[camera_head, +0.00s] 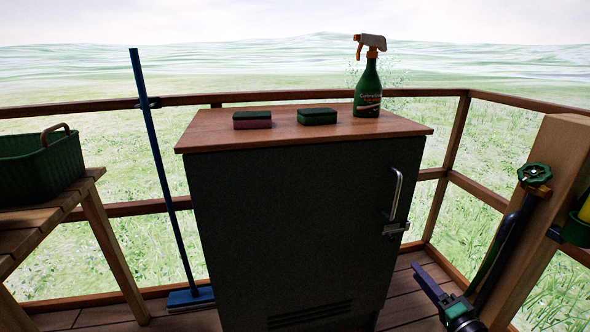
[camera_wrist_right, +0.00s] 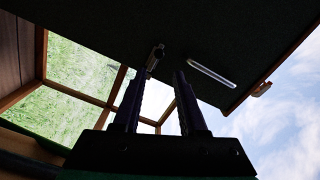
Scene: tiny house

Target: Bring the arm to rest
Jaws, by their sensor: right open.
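My right gripper (camera_head: 428,282) is low at the right in the head view, in front of the deck and right of the dark cabinet (camera_head: 290,230). It is empty, with nothing between its fingers. In the right wrist view its two dark purple fingers (camera_wrist_right: 158,80) stand apart with a clear gap. That view looks up past the fingers at the dark cabinet face and its pale handle (camera_wrist_right: 211,74). The fingers appear clear of the handle. My left gripper and left arm are not in view.
The cabinet's wooden top (camera_head: 275,128) holds two sponges (camera_head: 252,120) (camera_head: 317,116) and a green spray bottle (camera_head: 368,90). A blue mop (camera_head: 163,170) leans left. A green basket (camera_head: 40,165) sits on a wooden bench (camera_head: 40,222). A wooden post (camera_head: 545,200) with a green valve wheel (camera_head: 535,174) stands right.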

